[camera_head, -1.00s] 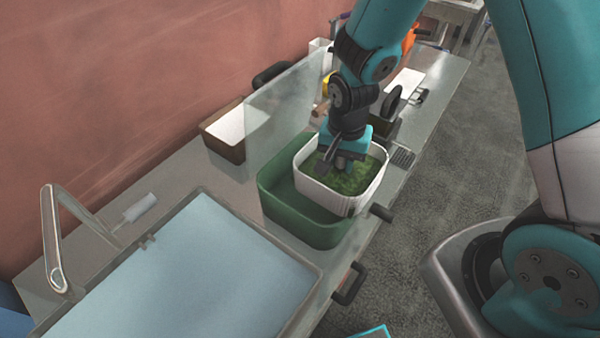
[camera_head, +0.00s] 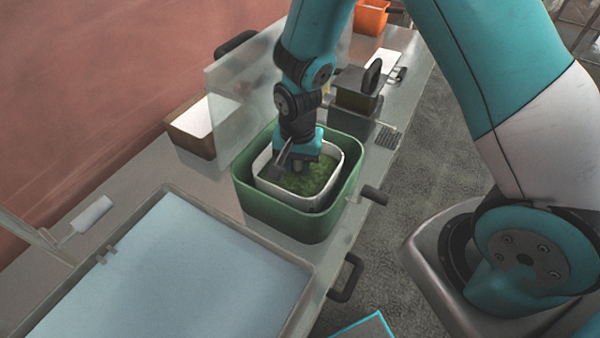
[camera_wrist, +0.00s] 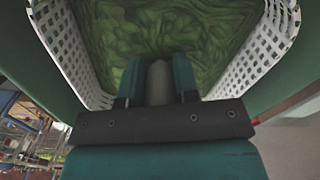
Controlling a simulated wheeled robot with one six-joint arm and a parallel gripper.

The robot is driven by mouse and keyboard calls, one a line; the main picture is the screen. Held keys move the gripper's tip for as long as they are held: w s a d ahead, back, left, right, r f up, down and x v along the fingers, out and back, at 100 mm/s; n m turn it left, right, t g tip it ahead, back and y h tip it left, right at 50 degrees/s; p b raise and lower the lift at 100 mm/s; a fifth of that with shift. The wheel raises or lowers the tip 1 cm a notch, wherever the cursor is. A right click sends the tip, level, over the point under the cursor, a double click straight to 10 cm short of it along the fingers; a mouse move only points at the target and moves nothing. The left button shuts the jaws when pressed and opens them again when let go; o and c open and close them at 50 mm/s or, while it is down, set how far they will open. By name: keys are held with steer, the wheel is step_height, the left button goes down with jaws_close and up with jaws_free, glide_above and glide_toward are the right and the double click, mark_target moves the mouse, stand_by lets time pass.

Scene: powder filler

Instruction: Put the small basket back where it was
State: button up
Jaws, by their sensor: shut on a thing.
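The small white basket (camera_head: 334,160) holds green leafy contents (camera_head: 308,182) and sits inside the larger green container (camera_head: 262,208), with the green rim around it. My gripper (camera_head: 299,165) reaches down into the basket from above, at its upper left part in the head view. In the wrist view the gripper (camera_wrist: 158,88) is shut on a grey upright post (camera_wrist: 157,80) that stands within the basket. The basket's perforated white walls (camera_wrist: 68,45) rise at both sides there. Whether the basket rests on the container's floor is hidden.
A large sink (camera_head: 180,275) lies at front left. A clear panel (camera_head: 240,100) and a brown box with a white top (camera_head: 195,130) stand behind the container. A dark machine (camera_head: 355,92) stands close at the back right. Handles (camera_head: 347,278) stick out along the counter's front edge.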

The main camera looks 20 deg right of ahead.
steer(key=shift+f+b, duration=0.5)
steer(key=shift+f, duration=0.7)
steer(key=o, duration=0.9)
steer(key=shift+r, duration=0.15)
step_height(320, 180, up, 12)
steer(key=shift+f+b, duration=0.15)
steer(key=shift+b, duration=1.05)
steer(key=s+a+r+n+y, duration=0.2)
steer(key=s+r+n, duration=0.4)
steer(key=s, duration=0.3)
steer(key=s+a+r+n+y, duration=0.2)
steer(key=s+r+n, duration=0.4)
steer(key=s+n, duration=0.2)
steer(key=shift+s, duration=0.65)
